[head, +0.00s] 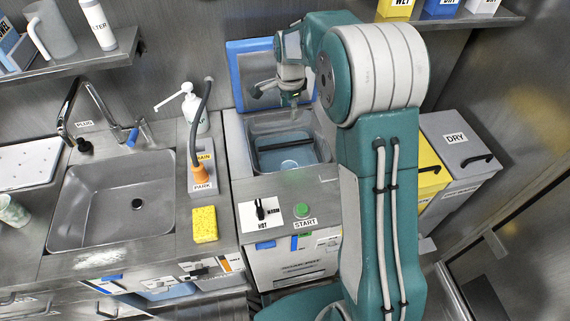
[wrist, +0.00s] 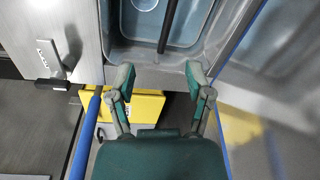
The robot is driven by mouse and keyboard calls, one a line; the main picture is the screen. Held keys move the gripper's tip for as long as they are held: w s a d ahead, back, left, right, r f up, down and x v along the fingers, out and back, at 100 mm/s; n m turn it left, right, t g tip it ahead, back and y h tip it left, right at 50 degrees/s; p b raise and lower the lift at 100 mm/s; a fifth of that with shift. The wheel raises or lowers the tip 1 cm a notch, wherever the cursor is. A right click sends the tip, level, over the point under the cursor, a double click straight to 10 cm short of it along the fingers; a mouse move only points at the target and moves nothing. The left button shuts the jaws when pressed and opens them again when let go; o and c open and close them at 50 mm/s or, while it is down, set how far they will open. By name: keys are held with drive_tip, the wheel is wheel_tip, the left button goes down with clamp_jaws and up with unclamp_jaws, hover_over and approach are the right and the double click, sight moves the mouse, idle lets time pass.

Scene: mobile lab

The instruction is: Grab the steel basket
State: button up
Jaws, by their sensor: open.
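The steel basket (head: 258,130) is a grey metal tub with rounded corners, set in the counter opening below a raised blue-edged lid (head: 250,72). A dark bar handle (head: 287,144) crosses it, and a pale round spot shows on its floor. In the wrist view the basket's near rim (wrist: 150,54) and the dark bar (wrist: 168,22) show at the top. My gripper (wrist: 158,75) is open and empty, its fingers apart below the rim in that picture. In the head view my gripper (head: 279,96) hangs above the basket's back side, apart from the bar. My arm hides some of the right side.
A panel with a black knob (head: 261,209) and green START button (head: 303,211) lies in front. A yellow bin (head: 431,165) and grey DRY bin (head: 462,150) stand right.

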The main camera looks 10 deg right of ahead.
sight(286, 143)
drive_tip(key=w+f+m, duration=0.1)
drive_tip(key=f, duration=0.5)
drive_tip(key=w+f+m, duration=0.1)
drive_tip(key=f, duration=0.6)
drive_tip(key=w+f+m+g, duration=0.1)
drive_tip(key=f, duration=0.5)
drive_tip(key=shift+w+d+f, duration=0.1)
drive_tip(key=shift+w+f, duration=0.15)
drive_tip(key=shift+w, duration=0.15)
drive_tip(key=shift+r, duration=0.1)
clamp_jaws()
